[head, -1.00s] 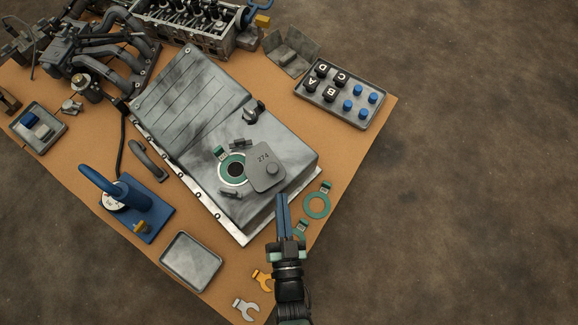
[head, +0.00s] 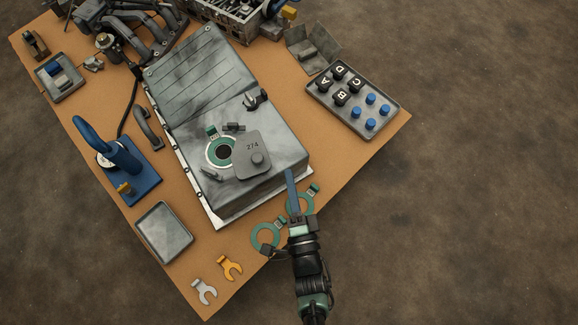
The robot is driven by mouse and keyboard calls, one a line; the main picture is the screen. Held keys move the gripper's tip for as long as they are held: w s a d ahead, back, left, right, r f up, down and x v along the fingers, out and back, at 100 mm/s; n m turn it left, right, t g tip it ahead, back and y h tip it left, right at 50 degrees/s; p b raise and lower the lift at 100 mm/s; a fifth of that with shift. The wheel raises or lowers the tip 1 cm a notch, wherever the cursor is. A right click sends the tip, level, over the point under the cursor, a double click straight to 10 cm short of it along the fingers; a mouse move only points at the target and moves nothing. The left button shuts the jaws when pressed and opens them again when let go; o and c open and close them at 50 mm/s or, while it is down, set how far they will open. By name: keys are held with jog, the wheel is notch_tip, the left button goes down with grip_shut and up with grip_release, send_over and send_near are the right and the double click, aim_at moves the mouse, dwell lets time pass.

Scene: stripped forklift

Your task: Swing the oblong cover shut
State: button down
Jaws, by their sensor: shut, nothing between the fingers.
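The oblong cover (head: 251,158) is a grey plate marked 274 with a round knob (head: 258,159). It lies flat on top of the large grey metal housing (head: 215,186), to the right of a dark round opening (head: 224,152) with a green ring around it. The opening is largely uncovered; the cover overlaps the ring's right side. My gripper (head: 290,173) is shut and empty. Its slim blue-grey fingers point up the picture, by the housing's lower right edge, to the right of and below the cover. They appear apart from the cover.
Small dark clamps (head: 233,127) stand around the opening, and a dark knob (head: 256,99) stands farther back. Green rings (head: 265,236) lie by the housing's front; my gripper partly hides one. A tray of lettered and blue knobs (head: 367,119) is at right. Bare floor lies beyond.

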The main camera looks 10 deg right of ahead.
aim_at(271, 166)
jog(key=w+b, duration=0.3)
jog(key=w, duration=0.4)
jog(key=shift+w+a, duration=0.15)
jog(key=shift+w, duration=0.25)
jog(key=shift+s+a+f+b, duration=0.1)
jog(key=shift+s+a+b, duration=0.05)
jog(key=shift+s+a, duration=0.3)
jog(key=shift+s+a+f+b, duration=0.1)
jog(key=shift+s+a+b, duration=0.1)
jog(key=shift+a, duration=0.35)
jog(key=shift+s+a, duration=0.35)
jog(key=shift+a, duration=0.5)
